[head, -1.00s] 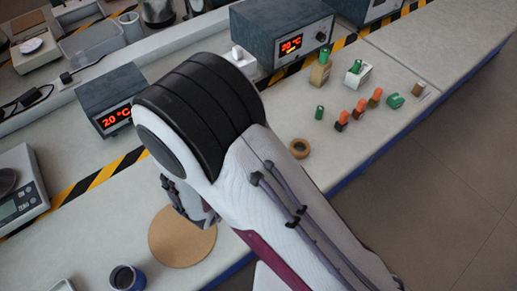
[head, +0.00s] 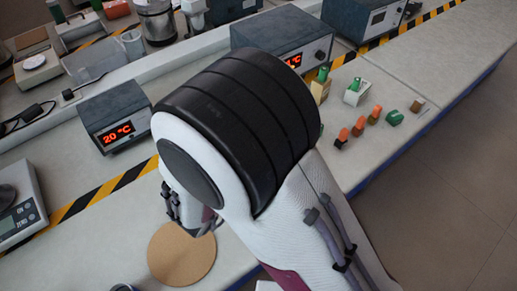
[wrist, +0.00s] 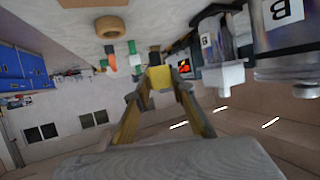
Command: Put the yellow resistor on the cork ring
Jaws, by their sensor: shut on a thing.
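In the wrist view my gripper (wrist: 160,88) is shut on a small yellow piece, the yellow resistor (wrist: 160,75), held between its fingertips. The cork ring (wrist: 111,26) shows as a tan ring on the bench, up and left of the fingertips, apart from the held piece. In the head view my arm covers the place of the ring and hides the fingertips and the resistor.
A round cork mat (head: 182,258) lies on the bench below my wrist in the head view. Orange-topped pieces (head: 359,127) and a green piece (head: 394,118) stand to the right. Temperature boxes (head: 118,115) stand behind, and a scale (head: 22,205) at the left.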

